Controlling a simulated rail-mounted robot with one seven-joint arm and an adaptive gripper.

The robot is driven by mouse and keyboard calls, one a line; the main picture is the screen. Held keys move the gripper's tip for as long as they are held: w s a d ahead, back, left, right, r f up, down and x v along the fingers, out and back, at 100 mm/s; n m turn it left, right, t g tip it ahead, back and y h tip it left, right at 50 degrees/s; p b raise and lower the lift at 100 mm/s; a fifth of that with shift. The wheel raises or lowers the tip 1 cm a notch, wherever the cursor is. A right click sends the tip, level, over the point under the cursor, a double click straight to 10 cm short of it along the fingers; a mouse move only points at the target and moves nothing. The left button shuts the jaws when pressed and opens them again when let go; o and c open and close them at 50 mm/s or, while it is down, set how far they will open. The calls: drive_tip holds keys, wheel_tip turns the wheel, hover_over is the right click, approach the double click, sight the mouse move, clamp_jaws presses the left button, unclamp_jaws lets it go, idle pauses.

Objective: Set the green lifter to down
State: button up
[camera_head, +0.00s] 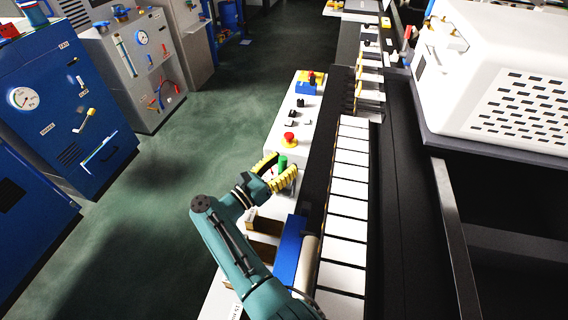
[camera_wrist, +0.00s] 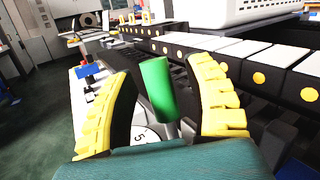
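The green lifter (camera_head: 282,163) is a green cylindrical handle on a thin metal stem, on the white control panel along the conveyor. In the wrist view the green handle (camera_wrist: 158,88) stands slightly tilted between the fingers, with part of a white dial (camera_wrist: 146,134) below it. My gripper (camera_head: 277,176) has yellow padded fingers on both sides of the handle. In the wrist view the gripper (camera_wrist: 160,95) is open, with a gap at the left finger and the right finger closer to the handle. The stem's base is partly hidden by my gripper.
A red mushroom button (camera_head: 290,138) is just beyond the lifter on the panel. A blue block (camera_head: 306,88) sits farther up. The conveyor of white slabs (camera_head: 346,190) runs along the right. Blue cabinets (camera_head: 62,110) stand left, across open green floor.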

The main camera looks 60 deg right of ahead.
drive_tip(key=shift+w, duration=0.1)
drive_tip(key=v, duration=1.2)
